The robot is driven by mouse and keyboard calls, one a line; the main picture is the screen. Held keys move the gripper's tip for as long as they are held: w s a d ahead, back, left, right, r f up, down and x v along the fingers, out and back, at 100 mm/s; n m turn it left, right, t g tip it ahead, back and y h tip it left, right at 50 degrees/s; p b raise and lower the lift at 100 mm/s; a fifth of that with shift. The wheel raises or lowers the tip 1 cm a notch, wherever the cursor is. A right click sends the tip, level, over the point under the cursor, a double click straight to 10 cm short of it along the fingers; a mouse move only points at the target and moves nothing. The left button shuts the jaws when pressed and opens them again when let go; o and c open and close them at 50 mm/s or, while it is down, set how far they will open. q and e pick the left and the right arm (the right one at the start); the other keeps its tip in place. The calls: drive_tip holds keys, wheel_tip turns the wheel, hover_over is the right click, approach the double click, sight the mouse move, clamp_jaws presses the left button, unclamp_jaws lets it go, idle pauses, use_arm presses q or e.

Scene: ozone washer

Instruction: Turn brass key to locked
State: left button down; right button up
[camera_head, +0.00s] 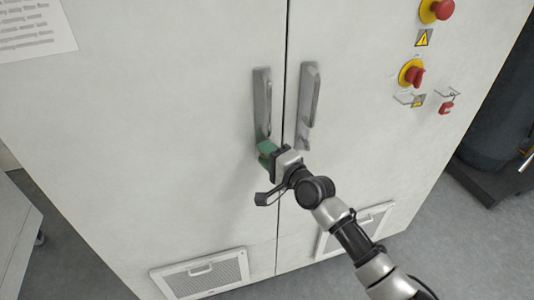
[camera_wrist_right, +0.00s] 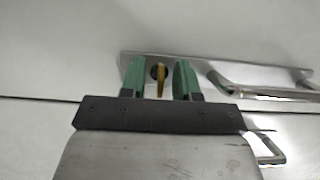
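The brass key (camera_wrist_right: 161,82) shows in the right wrist view, in a dark round lock on a metal handle plate (camera_wrist_right: 197,68). It stands between the two green fingers of my right gripper (camera_wrist_right: 160,80). The fingers are apart, with a gap on each side of the key. In the head view my right gripper (camera_head: 266,152) is at the lower end of the left door handle (camera_head: 262,100). The key is hidden there behind the gripper. My left gripper is not in view.
A second handle (camera_head: 308,105) is on the right door, across the door seam. Red knobs on yellow plates (camera_head: 412,74) and a red padlock (camera_head: 446,108) are at the upper right. Vent grilles (camera_head: 205,274) are low on the doors.

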clamp_jaws()
